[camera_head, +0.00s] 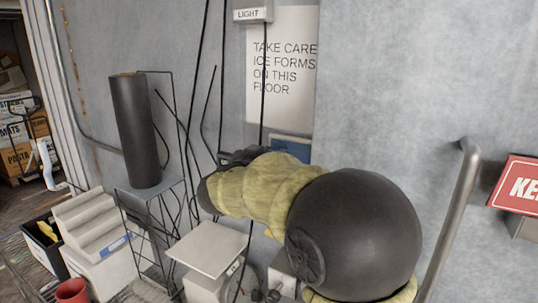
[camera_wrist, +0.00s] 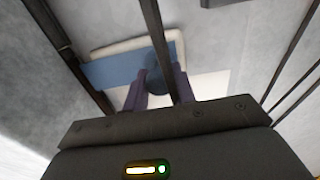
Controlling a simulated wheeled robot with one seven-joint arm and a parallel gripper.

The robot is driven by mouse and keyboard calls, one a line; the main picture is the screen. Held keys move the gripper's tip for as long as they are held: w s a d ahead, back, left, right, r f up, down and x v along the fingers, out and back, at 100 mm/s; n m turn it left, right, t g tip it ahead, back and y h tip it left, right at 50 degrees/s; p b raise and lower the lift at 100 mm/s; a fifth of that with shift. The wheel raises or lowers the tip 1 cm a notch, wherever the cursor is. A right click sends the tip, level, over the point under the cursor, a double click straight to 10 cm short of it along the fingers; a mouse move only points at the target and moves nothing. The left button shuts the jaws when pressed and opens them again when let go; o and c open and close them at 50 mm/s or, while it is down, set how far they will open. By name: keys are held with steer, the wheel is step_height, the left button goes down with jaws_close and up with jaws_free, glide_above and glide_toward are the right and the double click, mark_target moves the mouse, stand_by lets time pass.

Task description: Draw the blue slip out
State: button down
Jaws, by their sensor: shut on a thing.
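The blue slip (camera_wrist: 112,72) lies against a pale holder (camera_wrist: 128,47) on the wall in the wrist view. It runs behind a dark cable, with more blue on the right of that cable. My gripper (camera_wrist: 158,78) has its two purplish fingers over the slip's lower edge. The fingers are shut on a dark blue part between their tips, which I take to be the slip. In the head view a blue patch (camera_head: 290,147) shows just below the white wall sign, partly hidden by my padded yellow arm. The fingertips are hidden there.
Dark cables (camera_head: 263,90) hang down the wall, and one (camera_wrist: 158,35) passes close to my fingers. A wire stand (camera_head: 152,190) with a black roll (camera_head: 136,130) stands left. A metal rail (camera_head: 452,220) stands right.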

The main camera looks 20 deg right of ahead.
steer(key=c, duration=1.2)
jaws_free()
steer(key=shift+o, duration=0.2)
steer(key=shift+s, duration=0.1)
steer(key=b+v, duration=0.5)
steer(key=v, duration=1.2)
steer(key=shift+a+r, duration=0.1)
steer(key=shift+a, duration=0.05)
